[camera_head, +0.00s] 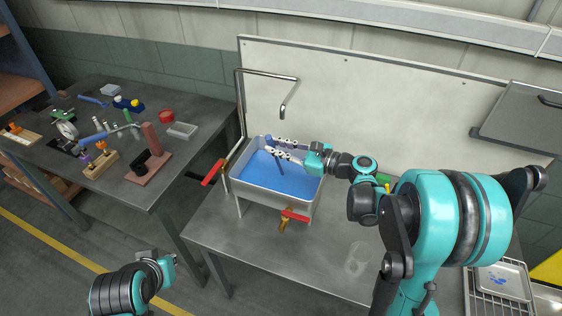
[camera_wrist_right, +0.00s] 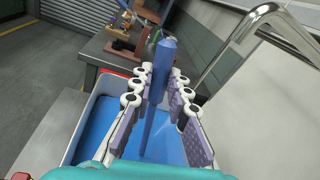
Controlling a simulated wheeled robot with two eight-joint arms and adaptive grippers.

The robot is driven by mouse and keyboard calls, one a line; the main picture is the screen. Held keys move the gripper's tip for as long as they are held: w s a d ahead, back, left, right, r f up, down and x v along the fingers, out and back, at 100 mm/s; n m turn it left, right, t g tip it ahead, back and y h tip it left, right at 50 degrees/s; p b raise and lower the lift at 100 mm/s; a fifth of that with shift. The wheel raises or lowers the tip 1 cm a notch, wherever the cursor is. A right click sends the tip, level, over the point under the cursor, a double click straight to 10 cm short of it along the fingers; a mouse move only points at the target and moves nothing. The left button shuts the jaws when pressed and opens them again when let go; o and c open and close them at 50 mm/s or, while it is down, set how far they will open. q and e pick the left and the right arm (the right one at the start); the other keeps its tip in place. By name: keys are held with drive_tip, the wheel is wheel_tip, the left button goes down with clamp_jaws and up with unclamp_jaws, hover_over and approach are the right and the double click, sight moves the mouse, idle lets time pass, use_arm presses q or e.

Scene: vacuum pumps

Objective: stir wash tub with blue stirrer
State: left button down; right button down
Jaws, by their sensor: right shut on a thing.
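The wash tub (camera_head: 268,197) is a grey-white rectangular basin on legs on the steel table, filled with blue liquid. My right gripper (camera_head: 277,147) is over the tub and shut on the blue stirrer (camera_wrist_right: 158,75). In the right wrist view the stirrer stands between the two padded fingers (camera_wrist_right: 160,98), with its thick end up and its thin shaft reaching down to the blue liquid. The shaft's lower end is hard to make out. My left gripper (camera_head: 168,270) is at the bottom left, away from both tables, and its fingers are unclear.
A bent metal faucet (camera_head: 268,75) rises behind the tub. Red-handled valves (camera_head: 295,216) are at the tub's front and left. A clear glass (camera_head: 356,258) stands on the table's front right. The left table (camera_head: 190,152) holds pumps and small parts.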

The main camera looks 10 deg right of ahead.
wheel_tip(320, 180, up, 9)
drive_tip(key=p, duration=0.6)
drive_tip(key=shift+r, duration=0.2)
drive_tip(key=shift+f, duration=0.1)
idle(0.6)
